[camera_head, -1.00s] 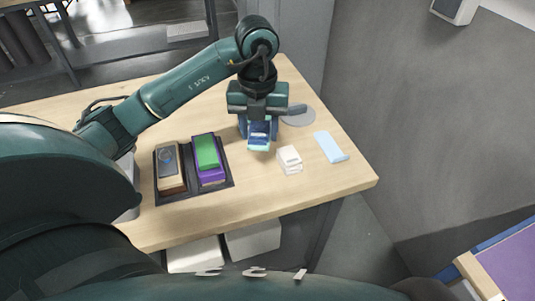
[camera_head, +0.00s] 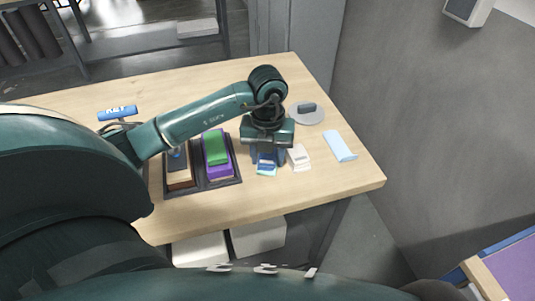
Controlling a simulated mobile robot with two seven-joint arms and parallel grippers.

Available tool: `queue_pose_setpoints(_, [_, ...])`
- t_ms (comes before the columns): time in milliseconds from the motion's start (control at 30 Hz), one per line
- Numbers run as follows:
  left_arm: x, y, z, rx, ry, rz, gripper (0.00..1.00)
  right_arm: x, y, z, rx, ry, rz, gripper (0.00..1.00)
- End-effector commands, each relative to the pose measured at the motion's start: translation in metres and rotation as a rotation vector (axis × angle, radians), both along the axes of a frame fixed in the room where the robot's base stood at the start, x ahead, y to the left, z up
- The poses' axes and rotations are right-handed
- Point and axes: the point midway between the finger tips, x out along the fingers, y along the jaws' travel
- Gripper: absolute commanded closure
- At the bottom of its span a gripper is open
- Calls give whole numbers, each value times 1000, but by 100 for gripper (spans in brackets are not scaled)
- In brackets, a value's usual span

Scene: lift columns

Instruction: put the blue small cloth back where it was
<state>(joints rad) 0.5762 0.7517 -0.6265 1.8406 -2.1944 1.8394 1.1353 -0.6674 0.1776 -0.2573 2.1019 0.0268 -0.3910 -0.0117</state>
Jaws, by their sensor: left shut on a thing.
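My left gripper (camera_head: 266,158) points down over the table and is shut on the blue small cloth (camera_head: 266,168). Only the cloth's lower part shows below the fingers, blue with a paler edge. It is low, close to the tabletop; I cannot tell whether it touches. It is just right of the dark tray (camera_head: 230,182) and just left of a small white folded stack (camera_head: 299,158). My right gripper is not in view.
The tray holds a green-on-purple stack (camera_head: 217,160) and a brown block (camera_head: 180,180). A light blue flat strip (camera_head: 340,146) lies right on the table (camera_head: 320,180). A grey disc (camera_head: 313,118) is behind.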

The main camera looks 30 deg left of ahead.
Motion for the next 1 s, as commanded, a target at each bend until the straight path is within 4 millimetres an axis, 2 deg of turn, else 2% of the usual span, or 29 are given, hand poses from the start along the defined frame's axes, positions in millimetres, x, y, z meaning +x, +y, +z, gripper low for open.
queue_pose_setpoints(133, [0, 0, -1, 0, 0, 1, 46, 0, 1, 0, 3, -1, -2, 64])
queue_pose_setpoints(467, [1, 0, 6, 0, -2, 0, 46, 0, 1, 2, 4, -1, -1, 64])
queue_pose_setpoints(567, [1, 0, 20, 0, -4, 0, 46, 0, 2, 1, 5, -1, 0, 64])
queue_pose_setpoints(833, [1, 0, 80, 0, -7, -1, 46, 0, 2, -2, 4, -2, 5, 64])
queue_pose_setpoints(1000, [1, 1, 110, 2, -4, 0, 46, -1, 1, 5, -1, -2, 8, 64])
